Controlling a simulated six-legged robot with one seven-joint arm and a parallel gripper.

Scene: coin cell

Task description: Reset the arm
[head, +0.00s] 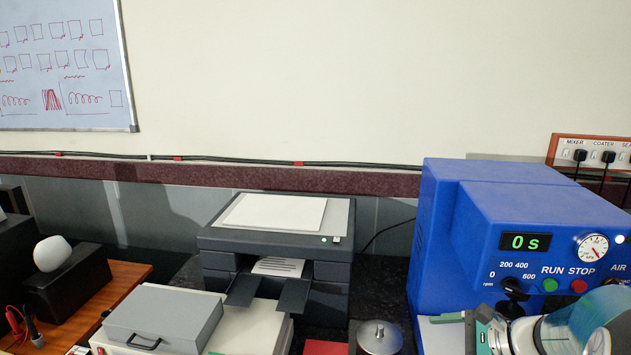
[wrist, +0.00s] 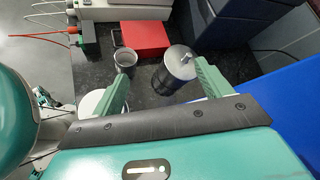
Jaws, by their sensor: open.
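My gripper (wrist: 165,86) is open and empty, its two green fingers spread apart in the wrist view. Beyond and between the fingers stand a dark metal jar with a knobbed lid (wrist: 174,68) and a small grey cup (wrist: 124,62). Neither is held. In the head view part of my arm shows at the lower right, in front of the blue machine (head: 450,230). The machine's display reads 0 s. The lidded jar also shows at the bottom of the head view (head: 380,338).
A printer (head: 275,240) with paper on top stands at the back centre. A grey case (head: 165,322) is at the lower left, near a wooden bench (head: 115,275). A red box (wrist: 138,40) lies by the cup. Red and black cables run at left in the wrist view.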

